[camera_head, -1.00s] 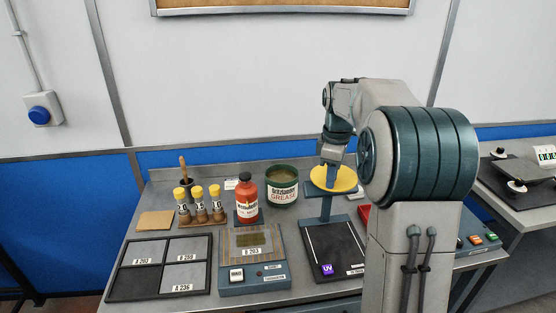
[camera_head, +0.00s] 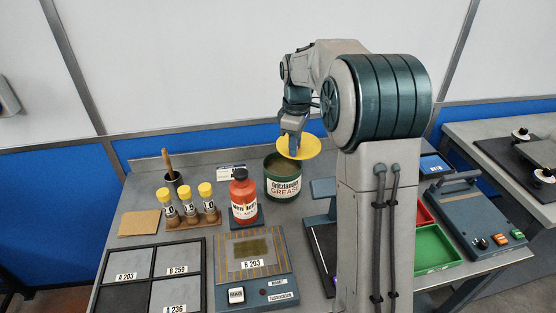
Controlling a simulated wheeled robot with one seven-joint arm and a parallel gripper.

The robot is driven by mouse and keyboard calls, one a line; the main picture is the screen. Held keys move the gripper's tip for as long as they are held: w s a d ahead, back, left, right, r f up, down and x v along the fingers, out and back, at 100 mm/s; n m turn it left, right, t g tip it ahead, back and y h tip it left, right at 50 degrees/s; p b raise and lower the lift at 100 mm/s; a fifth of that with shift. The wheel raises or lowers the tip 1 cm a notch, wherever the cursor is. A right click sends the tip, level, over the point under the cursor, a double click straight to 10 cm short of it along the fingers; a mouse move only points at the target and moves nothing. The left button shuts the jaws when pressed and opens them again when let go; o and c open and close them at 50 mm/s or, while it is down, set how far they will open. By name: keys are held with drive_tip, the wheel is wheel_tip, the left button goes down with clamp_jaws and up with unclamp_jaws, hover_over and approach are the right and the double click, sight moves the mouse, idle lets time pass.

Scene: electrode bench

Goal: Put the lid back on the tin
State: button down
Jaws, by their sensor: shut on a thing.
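The tin (camera_head: 283,185) is a dark green can with a white label reading grease. It stands upright and open on the bench, behind and right of the red bottle. The lid (camera_head: 312,149) is a yellow disc. My gripper (camera_head: 293,150) is shut on the lid and holds it above the tin, with most of the disc reaching to the right of the tin's mouth. The lid looks slightly tilted and apart from the rim. The exact gap between lid and tin cannot be told from this view.
A red bottle (camera_head: 243,197) stands close to the tin's left. A blue-grey stand (camera_head: 322,190) is right of the tin, partly hidden by my arm.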

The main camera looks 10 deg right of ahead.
drive_tip(key=shift+w+a+f+p, duration=0.1)
drive_tip(key=shift+w+a+f, duration=0.1)
drive_tip(key=shift+a+f, duration=0.75)
drive_tip(key=shift+w+a+f+p, duration=0.2)
drive_tip(key=shift+a+f, duration=0.35)
drive_tip(key=shift+f, duration=0.75)
drive_tip(key=shift+w+a+f+p, duration=0.1)
drive_tip(key=shift+w+a+f, duration=0.15)
drive_tip(key=shift+a+f, duration=0.7)
drive_tip(key=shift+d+f, duration=0.2)
drive_tip(key=shift+f, duration=0.15)
drive_tip(key=c, duration=1.3)
unclamp_jaws()
drive_tip(key=shift+o, duration=0.2)
